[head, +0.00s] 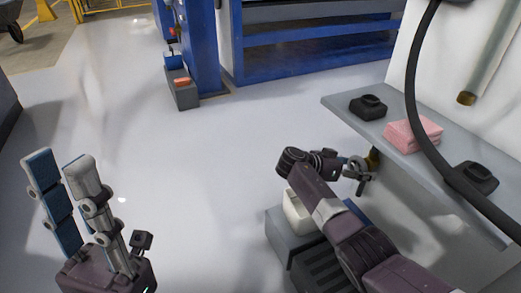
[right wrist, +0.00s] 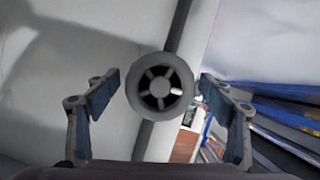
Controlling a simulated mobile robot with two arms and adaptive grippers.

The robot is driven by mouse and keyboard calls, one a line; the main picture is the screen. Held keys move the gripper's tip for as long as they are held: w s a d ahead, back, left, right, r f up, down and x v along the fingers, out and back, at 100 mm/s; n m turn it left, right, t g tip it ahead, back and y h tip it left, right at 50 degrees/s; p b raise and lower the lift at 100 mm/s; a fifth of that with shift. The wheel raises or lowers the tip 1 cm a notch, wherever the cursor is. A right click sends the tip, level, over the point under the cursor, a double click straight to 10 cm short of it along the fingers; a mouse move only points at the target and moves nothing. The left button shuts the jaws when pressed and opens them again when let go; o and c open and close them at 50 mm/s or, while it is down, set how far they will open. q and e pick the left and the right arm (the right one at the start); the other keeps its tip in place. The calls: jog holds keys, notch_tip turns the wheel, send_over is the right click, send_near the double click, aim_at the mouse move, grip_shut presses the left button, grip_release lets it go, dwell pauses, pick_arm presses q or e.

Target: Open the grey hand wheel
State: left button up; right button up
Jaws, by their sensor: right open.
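The grey hand wheel (right wrist: 160,72) is round and spoked, mounted on a dark grey pipe (right wrist: 182,25) in the right wrist view. It sits between the two blue-padded fingers of my right gripper (right wrist: 159,79), with a visible gap on each side. My right gripper is open and faces the wheel. In the head view, my right gripper (head: 357,170) is small beside the right-hand shelf, and I cannot make out the wheel there. My left gripper (head: 59,158) is open and empty at the lower left, fingers pointing up, far from the wheel.
A grey shelf (head: 385,128) at the right holds black objects (head: 368,106) and a pink folded stack (head: 412,134). A thick black hose (head: 418,110) hangs before it. A grey box (head: 285,230) stands below my right arm. The middle floor is clear.

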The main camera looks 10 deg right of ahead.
jog(key=shift+s+r+m+t+p, duration=0.15)
jog(key=shift+m+t+p, duration=0.2)
jog(key=shift+m+t, duration=0.3)
jog(key=shift+m+t+y, duration=0.3)
jog(key=shift+m+t, duration=0.25)
jog(key=shift+m, duration=0.3)
jog(key=shift+f+m+t+b, duration=0.2)
jog(key=shift+m+t+b, duration=0.1)
jog(key=shift+m+b, duration=0.1)
jog(key=r+p+v, duration=0.1)
jog(key=p+v, duration=0.3)
jog(key=v, duration=0.4)
jog(key=w+a+f+n+t+y+p, duration=0.1)
jog(key=w+a+n+t+y, duration=0.2)
jog(key=a, duration=0.4)
jog(key=w+a+n+t+y, duration=0.2)
jog(key=a+n+t+y, duration=0.1)
jog(key=a+n+y, duration=0.3)
jog(key=s+a+r+n+t+y+p, duration=0.1)
jog(key=a+r+n+t+y, duration=0.3)
jog(key=a, duration=0.7)
jog(key=shift+s+r+y+p, duration=0.3)
jog(key=shift+s+r+y, duration=0.7)
jog(key=shift+r, duration=1.25)
jog(key=shift+a, duration=0.1)
